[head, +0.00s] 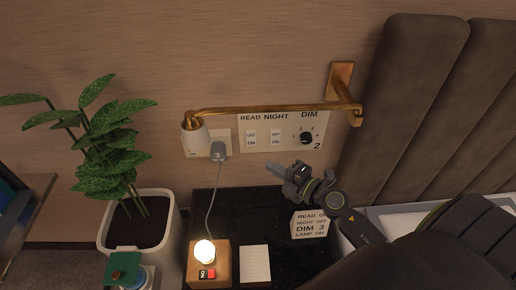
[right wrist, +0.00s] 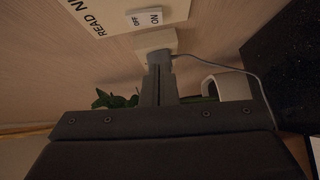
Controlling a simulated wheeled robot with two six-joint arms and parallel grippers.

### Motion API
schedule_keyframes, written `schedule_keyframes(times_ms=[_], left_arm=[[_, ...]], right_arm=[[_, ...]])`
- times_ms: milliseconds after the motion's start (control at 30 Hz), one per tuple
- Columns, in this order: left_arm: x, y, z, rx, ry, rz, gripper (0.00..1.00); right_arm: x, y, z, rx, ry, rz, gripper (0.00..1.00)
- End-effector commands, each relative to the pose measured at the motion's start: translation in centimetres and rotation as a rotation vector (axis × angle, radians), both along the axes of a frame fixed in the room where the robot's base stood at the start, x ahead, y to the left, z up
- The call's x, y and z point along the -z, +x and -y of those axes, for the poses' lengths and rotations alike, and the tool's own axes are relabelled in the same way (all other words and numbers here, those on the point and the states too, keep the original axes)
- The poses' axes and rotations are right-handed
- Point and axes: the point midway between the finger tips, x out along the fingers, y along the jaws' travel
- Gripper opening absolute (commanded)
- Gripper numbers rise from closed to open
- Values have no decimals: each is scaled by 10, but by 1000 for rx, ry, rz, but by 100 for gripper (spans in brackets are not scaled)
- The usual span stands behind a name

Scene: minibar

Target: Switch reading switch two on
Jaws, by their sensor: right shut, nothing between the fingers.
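A cream wall panel (head: 323,139) marked READ, NIGHT, DIM and 2 carries two white rocker switches and a black dial. The rocker under READ (head: 251,139) has OFF at the top and ON at the bottom; I cannot tell which way it is tipped. A rocker beside the word READ also shows in the right wrist view (right wrist: 146,18). The rocker under NIGHT (head: 276,138) is to its right. My right gripper (head: 287,173) is shut and empty, below the panel and apart from the switches. My left gripper is out of view.
A brass lamp arm (head: 270,107) crosses just above the panel. A grey plug (head: 218,151) sits in a socket to its left. Below are a black tabletop (head: 225,208), a glowing lamp (head: 204,253), a notepad (head: 255,265) and a label card (head: 309,224). A potted plant (head: 139,225) stands left.

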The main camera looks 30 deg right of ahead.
Motion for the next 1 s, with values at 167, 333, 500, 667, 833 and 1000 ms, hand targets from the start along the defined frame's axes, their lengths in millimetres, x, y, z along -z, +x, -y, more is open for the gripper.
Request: schedule_keyframes(times_ms=[167, 333, 500, 667, 833, 1000], left_arm=[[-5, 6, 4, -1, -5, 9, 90], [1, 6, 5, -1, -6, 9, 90], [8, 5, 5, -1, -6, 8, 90], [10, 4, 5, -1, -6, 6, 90], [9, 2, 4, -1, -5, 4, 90], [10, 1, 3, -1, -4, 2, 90]], right_arm=[[1, 35, -13, 0, 4, 2, 0], [8, 64, -17, -1, -1, 0, 0], [10, 82, -6, 0, -1, 0, 0], [10, 90, -2, 1, 0, 0, 0], [10, 91, -2, 1, 1, 0, 0], [10, 90, -2, 1, 1, 0, 0]])
